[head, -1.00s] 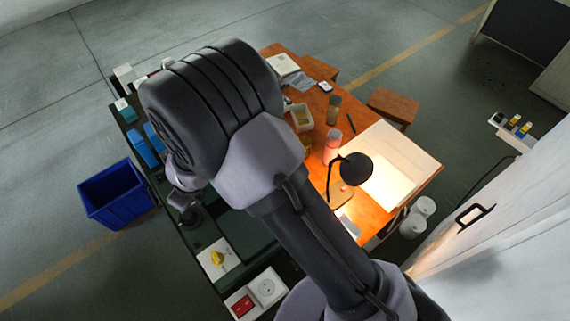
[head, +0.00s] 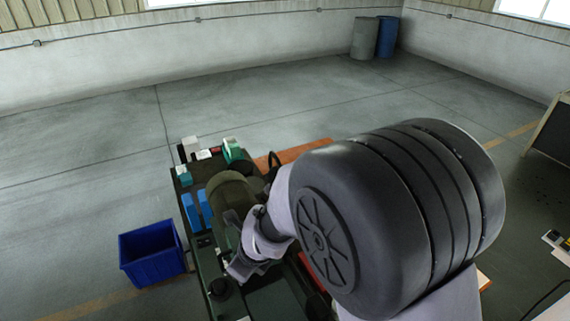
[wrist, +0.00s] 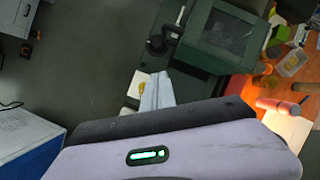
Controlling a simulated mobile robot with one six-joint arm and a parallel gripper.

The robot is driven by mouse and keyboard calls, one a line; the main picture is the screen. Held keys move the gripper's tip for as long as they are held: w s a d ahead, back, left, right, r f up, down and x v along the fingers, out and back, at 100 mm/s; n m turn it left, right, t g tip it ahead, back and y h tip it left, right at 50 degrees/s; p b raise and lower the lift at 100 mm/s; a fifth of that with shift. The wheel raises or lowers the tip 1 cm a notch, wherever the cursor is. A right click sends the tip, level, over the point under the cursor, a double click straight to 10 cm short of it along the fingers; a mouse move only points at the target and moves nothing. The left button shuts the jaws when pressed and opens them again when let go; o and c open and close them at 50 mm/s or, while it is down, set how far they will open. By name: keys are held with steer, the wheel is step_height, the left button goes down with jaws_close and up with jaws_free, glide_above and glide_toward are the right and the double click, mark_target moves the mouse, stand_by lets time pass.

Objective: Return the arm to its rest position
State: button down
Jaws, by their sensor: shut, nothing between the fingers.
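My arm is raised and folded, and its large dark joint fills the right middle of the head view. My gripper (wrist: 157,88) shows in the wrist view as two pale fingers close together, past the edge of my wrist housing. It is shut, with nothing seen between the fingers. Below it are a dark green machine (wrist: 218,35) and a white card with a yellow object (wrist: 143,86). In the head view my pale wrist parts are over the green bench, and the fingers are hard to make out there.
A blue bin (head: 152,253) stands on the floor left of the green bench. Blue boxes (head: 197,209) and small items crowd the bench's left edge. The wooden table (head: 290,153) is mostly hidden behind my arm. Open floor lies beyond, with two drums (head: 364,38) by the wall.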

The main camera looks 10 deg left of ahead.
steer(key=d+f+n+t+b, duration=0.1)
steer(key=d+f+n+b, duration=0.35)
steer(key=d+b, duration=0.55)
steer(key=s+d+f+n+t+h+b, duration=0.1)
steer(key=s+d+f+n+b, duration=0.4)
steer(key=b, duration=0.6)
steer(key=s+d+f+n+t+h+b, duration=0.1)
steer(key=s+d+f+n+b, duration=0.5)
steer(key=d+b, duration=0.5)
steer(key=s+n+b, duration=0.1)
steer(key=s+n, duration=0.1)
steer(key=shift+s+f, duration=0.25)
steer(key=shift+s, duration=0.15)
steer(key=shift+n, duration=0.25)
